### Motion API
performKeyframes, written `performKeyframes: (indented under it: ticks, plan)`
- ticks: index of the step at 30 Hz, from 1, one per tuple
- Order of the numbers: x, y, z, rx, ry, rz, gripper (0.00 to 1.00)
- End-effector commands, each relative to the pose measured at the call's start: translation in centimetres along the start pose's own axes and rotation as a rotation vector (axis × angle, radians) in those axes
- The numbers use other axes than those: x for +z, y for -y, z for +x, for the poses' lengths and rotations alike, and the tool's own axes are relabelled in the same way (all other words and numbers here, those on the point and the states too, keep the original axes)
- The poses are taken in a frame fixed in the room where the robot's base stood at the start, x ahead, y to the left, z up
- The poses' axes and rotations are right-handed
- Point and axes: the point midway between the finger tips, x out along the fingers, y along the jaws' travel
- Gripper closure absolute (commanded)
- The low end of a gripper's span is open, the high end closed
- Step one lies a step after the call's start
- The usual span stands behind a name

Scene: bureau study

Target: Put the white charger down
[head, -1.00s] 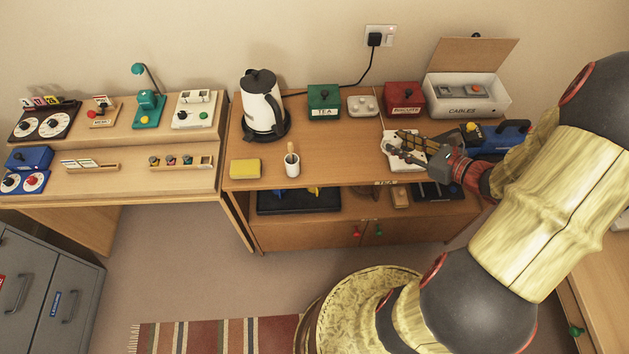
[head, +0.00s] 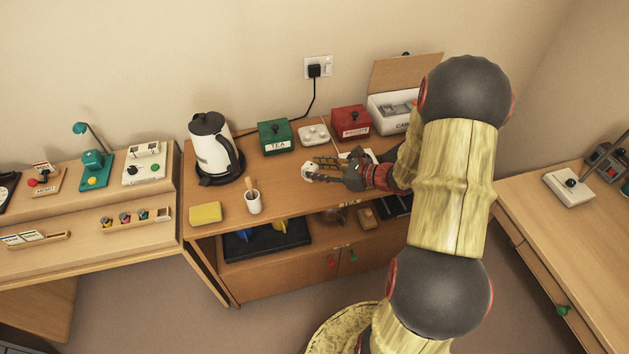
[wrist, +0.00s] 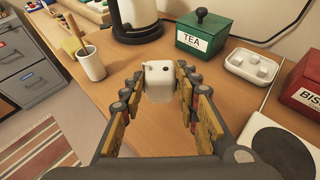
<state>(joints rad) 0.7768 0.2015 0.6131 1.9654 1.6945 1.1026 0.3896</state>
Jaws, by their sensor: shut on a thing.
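The white charger (wrist: 160,82) is a small white block with dark holes in its face. In the wrist view it sits between the fingertips of my gripper (wrist: 160,92), which is shut on it.
A kettle (head: 211,150), a white cup (head: 253,202) and a yellow sponge (head: 205,213) are left. Bare wood lies between cup and gripper.

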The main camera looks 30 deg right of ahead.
Motion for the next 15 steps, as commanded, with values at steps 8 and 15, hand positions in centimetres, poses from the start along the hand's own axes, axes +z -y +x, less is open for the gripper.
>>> performKeyframes:
  ticks: [8, 15]
  plan:
    - [-1.1, 0.6, 1.8, 0.000, 0.000, -0.001, 0.95]
    - [-4.0, 0.7, 3.5, 0.000, 0.000, 0.001, 0.95]
